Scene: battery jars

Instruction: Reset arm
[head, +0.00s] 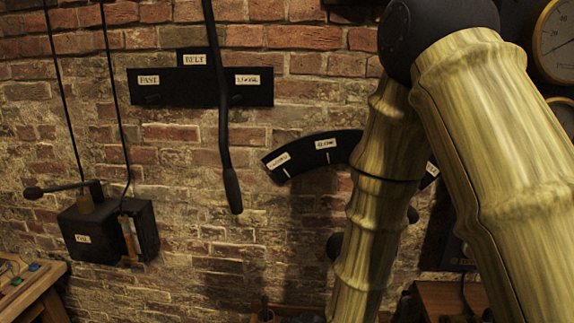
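My arm (510,170) fills the right side of the head view, with bamboo-like yellow-green links and a dark round joint (435,35) at the top. One link runs down from that joint and out past the bottom edge. My gripper is not in this view, so whether it is open or holds anything does not show.
A brick wall carries a "BELT" plate (193,59), a hanging black lever (231,187), a curved labelled plate (290,156) partly behind my arm, a black box (85,235) with a handle, and gauges (553,40). A wooden bench (38,290) stands lower left.

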